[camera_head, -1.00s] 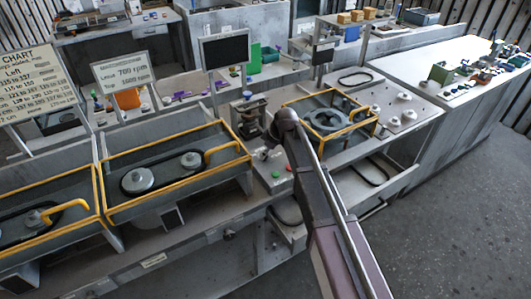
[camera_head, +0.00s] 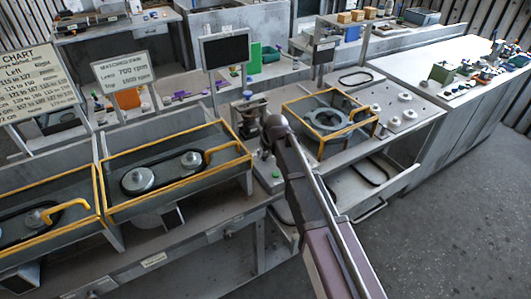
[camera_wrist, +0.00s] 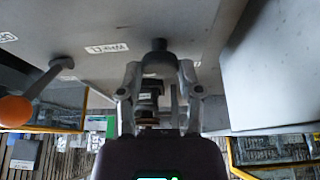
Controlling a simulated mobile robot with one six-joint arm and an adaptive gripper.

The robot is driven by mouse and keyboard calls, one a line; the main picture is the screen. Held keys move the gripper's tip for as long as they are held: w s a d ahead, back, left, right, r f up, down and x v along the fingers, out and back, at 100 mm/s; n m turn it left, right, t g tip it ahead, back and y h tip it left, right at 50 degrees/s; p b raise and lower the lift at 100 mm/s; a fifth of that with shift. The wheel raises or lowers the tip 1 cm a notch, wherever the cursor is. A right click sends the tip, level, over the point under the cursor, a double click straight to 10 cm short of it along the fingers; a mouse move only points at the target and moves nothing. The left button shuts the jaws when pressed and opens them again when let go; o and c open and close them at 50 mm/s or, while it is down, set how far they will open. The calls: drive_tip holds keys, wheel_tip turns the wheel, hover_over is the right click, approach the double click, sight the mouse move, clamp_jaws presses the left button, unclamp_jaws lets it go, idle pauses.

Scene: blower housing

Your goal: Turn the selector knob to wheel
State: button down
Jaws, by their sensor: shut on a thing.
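The selector knob (camera_wrist: 158,62) is a dark, round knob in the wrist view, with a narrow black end standing up against the grey panel. My gripper (camera_wrist: 159,72) has one finger on each side of it and is closed on it. The fingers partly cover its sides, and I cannot read which position it points to. In the head view my arm's dark wrist is above the console between the belt tray and the yellow-framed wheel unit (camera_head: 325,118). The fingers and knob cannot be made out clearly there.
A lever with an orange ball (camera_wrist: 15,111) stands left of my gripper in the wrist view. In the head view a green button (camera_head: 276,174) lies close by my wrist. Yellow-railed belt trays (camera_head: 165,180) are on the left, and an open drawer (camera_head: 372,185) is on the right.

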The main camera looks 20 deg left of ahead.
drive_tip(key=shift+s+m+h, duration=0.1)
drive_tip(key=shift+m+h, duration=0.3)
drive_tip(key=shift+m, duration=0.8)
drive_tip(key=shift+c, duration=1.3)
unclamp_jaws()
